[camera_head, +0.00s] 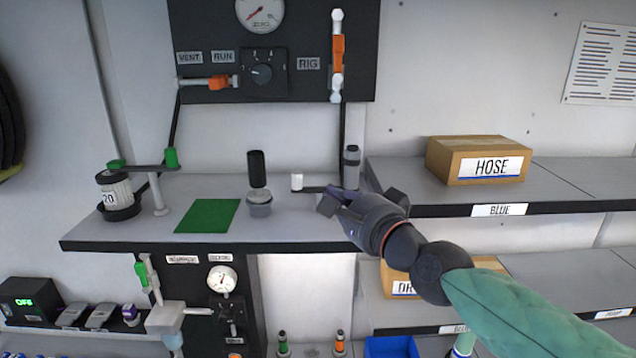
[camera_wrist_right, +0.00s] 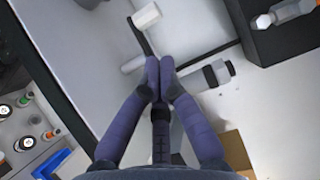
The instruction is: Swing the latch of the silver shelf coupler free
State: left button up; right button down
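A black latch bar with a white end grip (camera_head: 297,182) reaches left over the grey shelf from near my right gripper. The wrist view shows this white grip (camera_wrist_right: 146,16), the black bar and a short pale post (camera_wrist_right: 133,65). I take this to be the shelf coupler's latch; its pivot is hidden in the head view. My right gripper (camera_head: 338,192) is low over the shelf's right end. In the wrist view its fingertips (camera_wrist_right: 160,65) are together beside the pale post, with nothing seen between them. I cannot tell whether they touch it. My left gripper is out of view.
A silver cup fitting (camera_head: 260,204) with a black cylinder (camera_head: 257,168) above stands left of the latch. A dark grey cylinder (camera_head: 351,165) on a pipe stands behind the gripper. A green mat (camera_head: 207,216) and a gauge panel (camera_head: 300,85) are nearby.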

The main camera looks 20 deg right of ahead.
jog(key=x, duration=0.9)
jog(key=shift+w+a+b, duration=0.1)
jog(key=shift+w+b, duration=0.2)
jog(key=shift+w, duration=0.05)
